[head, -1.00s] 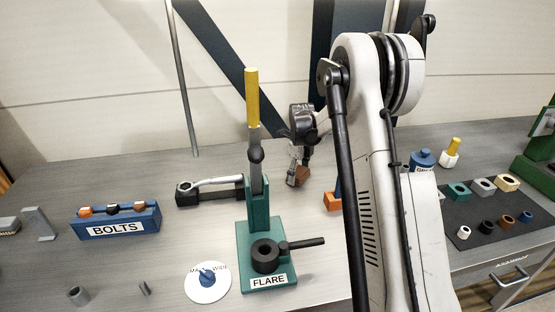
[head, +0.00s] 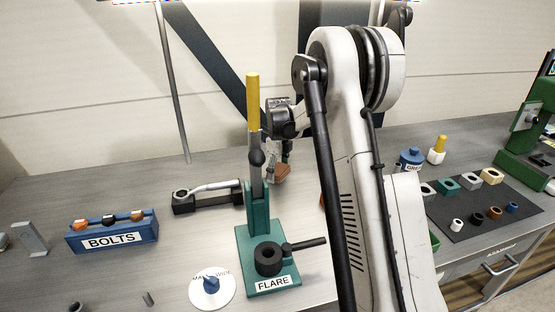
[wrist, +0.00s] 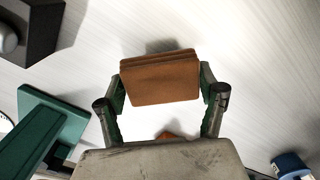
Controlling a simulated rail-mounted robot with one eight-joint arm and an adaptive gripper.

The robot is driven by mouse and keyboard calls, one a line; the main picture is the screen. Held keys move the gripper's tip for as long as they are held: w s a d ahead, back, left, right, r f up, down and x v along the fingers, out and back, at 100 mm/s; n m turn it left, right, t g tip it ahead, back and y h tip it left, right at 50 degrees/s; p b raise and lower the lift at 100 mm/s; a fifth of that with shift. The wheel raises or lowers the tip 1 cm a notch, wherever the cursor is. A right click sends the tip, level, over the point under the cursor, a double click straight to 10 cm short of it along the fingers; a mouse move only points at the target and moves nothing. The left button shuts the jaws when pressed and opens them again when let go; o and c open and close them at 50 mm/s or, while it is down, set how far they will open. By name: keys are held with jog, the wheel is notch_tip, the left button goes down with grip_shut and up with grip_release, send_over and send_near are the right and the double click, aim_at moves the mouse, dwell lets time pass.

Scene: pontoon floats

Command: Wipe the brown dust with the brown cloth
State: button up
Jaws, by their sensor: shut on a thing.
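The brown cloth (wrist: 160,77) is a folded, flat pad in the wrist view, gripped at its two sides by my gripper (wrist: 162,90). In the head view the cloth (head: 282,172) shows small below my gripper (head: 279,158), behind and right of the green flare tool. It is over the grey bench; I cannot tell whether it touches the top. No brown dust can be made out in either view. A small orange-brown patch (wrist: 168,135) shows between the fingers in the wrist view; I cannot tell what it is.
The green flare tool (head: 258,215) with its upright yellow handle stands just left of my arm. A blue bolts rack (head: 112,232) is at left. A dark mat (head: 478,218) with several parts lies at right.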

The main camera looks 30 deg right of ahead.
jog(key=shift+r+p, duration=0.75)
jog(key=shift+r, duration=1.45)
